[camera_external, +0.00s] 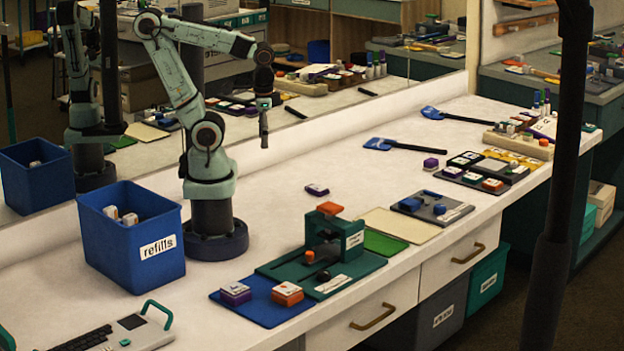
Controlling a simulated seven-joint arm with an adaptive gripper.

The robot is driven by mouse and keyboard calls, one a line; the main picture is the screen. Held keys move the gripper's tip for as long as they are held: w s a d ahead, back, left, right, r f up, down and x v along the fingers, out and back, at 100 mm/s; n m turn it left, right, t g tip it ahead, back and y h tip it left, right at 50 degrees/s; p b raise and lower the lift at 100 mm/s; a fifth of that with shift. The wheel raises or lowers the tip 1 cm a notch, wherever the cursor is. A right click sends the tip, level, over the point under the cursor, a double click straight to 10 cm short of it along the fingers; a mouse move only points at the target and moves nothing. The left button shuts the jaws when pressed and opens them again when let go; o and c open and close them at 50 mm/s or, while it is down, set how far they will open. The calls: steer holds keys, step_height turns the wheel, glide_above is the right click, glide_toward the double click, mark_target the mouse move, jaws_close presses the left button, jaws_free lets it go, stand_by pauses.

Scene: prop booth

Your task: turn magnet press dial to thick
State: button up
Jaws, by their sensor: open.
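The magnet press (352,242) is a dark green machine on a green base plate near the front edge of the white counter. An orange block (330,208) is at its top, and a small orange piece (310,257) shows at its front. A dark round knob (323,276) sits low on the base beside a white label (331,284); it may be the dial. Its setting and the label's words are too small to read. My gripper (264,132) hangs open and empty, pointing down, above the counter behind and left of the press, well apart from it.
A blue mat (262,311) with a purple-and-white block (235,292) and an orange-and-white block (287,293) lies left of the press. A blue refills bin (155,270) stands beside my base. A cream sheet (400,225) and a grey tray (445,211) lie to the right.

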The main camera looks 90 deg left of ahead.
steer(key=w+d+m+t+h, duration=0.1)
steer(key=w+d+m+t, duration=0.4)
steer(key=w+m, duration=0.9)
steer(key=m+g, duration=0.5)
glide_above(324, 272)
steer(key=f, duration=1.6)
steer(key=shift+w+a+f, duration=0.15)
steer(key=shift+a+f, duration=0.05)
steer(key=shift+f, duration=0.15)
steer(key=shift+s+d+f, duration=0.15)
steer(key=shift+s+f, duration=0.05)
steer(key=shift+f, duration=0.05)
step_height(324, 272, down, 6)
steer(key=shift+f, duration=0.1)
jaws_close()
